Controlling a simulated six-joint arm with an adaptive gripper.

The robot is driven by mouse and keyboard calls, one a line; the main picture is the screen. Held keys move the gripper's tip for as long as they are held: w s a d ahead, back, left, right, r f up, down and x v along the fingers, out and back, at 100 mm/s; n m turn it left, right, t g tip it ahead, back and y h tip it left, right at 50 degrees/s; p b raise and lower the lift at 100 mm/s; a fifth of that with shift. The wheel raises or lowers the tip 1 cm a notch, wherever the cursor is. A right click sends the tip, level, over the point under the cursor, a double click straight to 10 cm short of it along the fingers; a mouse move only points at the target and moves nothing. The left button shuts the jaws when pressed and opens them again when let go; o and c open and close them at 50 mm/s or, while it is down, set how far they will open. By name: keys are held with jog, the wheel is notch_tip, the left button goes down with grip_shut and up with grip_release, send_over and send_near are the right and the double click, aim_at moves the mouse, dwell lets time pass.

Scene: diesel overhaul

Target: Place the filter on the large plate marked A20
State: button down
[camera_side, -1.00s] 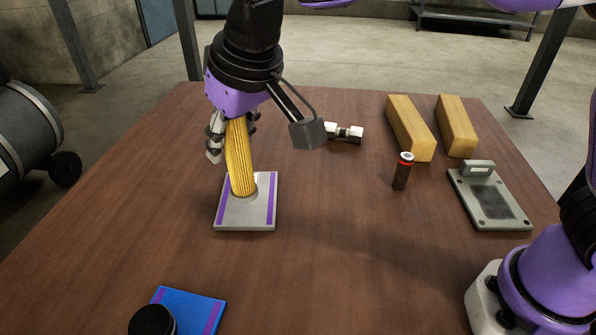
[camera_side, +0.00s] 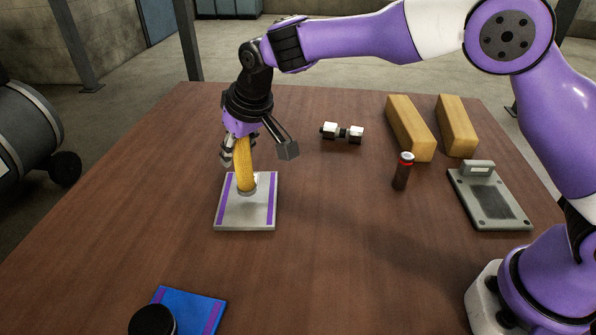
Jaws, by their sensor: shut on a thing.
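The filter (camera_side: 245,168) is a yellow pleated cylinder with a pale lower end, nearly upright with a slight tilt. My gripper (camera_side: 240,147) is shut on its upper part, with fingers on its sides. The filter's lower end overlaps the back half of a pale silver plate (camera_side: 247,215) with purple side stripes. I cannot tell whether it touches the plate or hangs just above it. No A20 mark can be read on this plate. A smaller-looking blue plate (camera_side: 198,308) with a purple stripe lies at the front, partly cut off.
A black round part (camera_side: 152,321) sits on the blue plate. A dark cylinder with a red band (camera_side: 403,171), a white-and-black fitting (camera_side: 342,133), two yellow blocks (camera_side: 410,127) (camera_side: 456,125) and a grey plate (camera_side: 490,198) stand to the right. The wooden table is clear at middle front.

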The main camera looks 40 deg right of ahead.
jog(key=shift+f, duration=0.7)
jog(key=shift+c, duration=2.2)
grip_release()
jog(key=shift+f, duration=0.15)
jog(key=a+v, duration=0.1)
jog(key=v, duration=1)
jog(key=s+d+r, duration=0.4)
jog(key=s+d, duration=0.1)
jog(key=d, duration=0.3)
jog(key=s+d+f+m, duration=0.1)
jog(key=s+d+f, duration=0.1)
jog(key=s+d, duration=0.3)
jog(key=s+d+f+m+t, duration=0.1)
jog(key=s+d, duration=0.4)
jog(key=s, duration=0.5)
jog(key=shift+s+f+h, duration=0.4)
jog(key=shift+f, duration=0.35)
